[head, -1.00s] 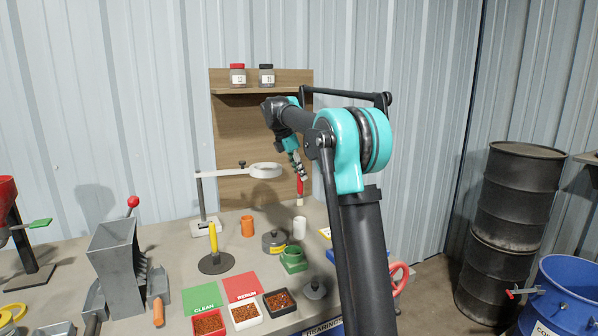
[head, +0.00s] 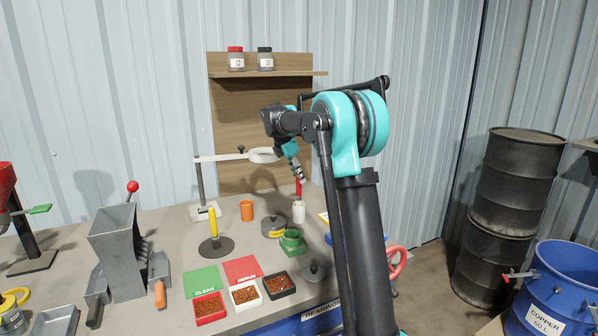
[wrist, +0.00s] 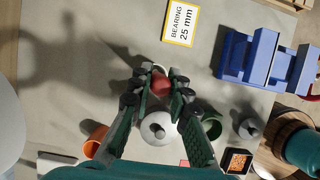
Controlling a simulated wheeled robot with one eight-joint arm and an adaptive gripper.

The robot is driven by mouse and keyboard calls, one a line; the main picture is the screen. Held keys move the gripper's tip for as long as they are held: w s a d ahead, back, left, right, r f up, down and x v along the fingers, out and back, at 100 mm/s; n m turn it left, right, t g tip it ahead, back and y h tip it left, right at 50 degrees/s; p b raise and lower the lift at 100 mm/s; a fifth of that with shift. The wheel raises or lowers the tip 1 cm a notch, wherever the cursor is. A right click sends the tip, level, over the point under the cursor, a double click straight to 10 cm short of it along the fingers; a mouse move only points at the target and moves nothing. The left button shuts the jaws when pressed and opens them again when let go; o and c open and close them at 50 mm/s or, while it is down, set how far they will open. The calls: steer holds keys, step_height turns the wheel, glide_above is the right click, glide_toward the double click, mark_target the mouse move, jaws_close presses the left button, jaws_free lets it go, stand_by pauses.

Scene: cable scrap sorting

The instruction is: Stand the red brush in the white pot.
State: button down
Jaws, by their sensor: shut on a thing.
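The red brush (head: 298,187) is upright in my gripper (head: 301,178), which is shut on it. The white pot (head: 299,213) stands on the bench directly below the brush. In the head view the brush's lower end overlaps the pot's mouth; I cannot tell how deep it is inside. In the wrist view the red brush (wrist: 160,83) shows end-on between the fingertips of my gripper (wrist: 161,84). Only a sliver of the pot's pale rim (wrist: 159,68) shows behind it.
An orange cup (head: 247,210), a grey lidded weight (head: 273,226) and a green holder (head: 292,241) stand close to the pot. A magnifier lamp (head: 264,155) is at the left.

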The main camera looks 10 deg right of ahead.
steer(key=shift+f, duration=1.95)
steer(key=c, duration=1.4)
jaws_free()
steer(key=shift+o, duration=0.2)
steer(key=v, duration=1.2)
steer(key=shift+d, duration=0.15)
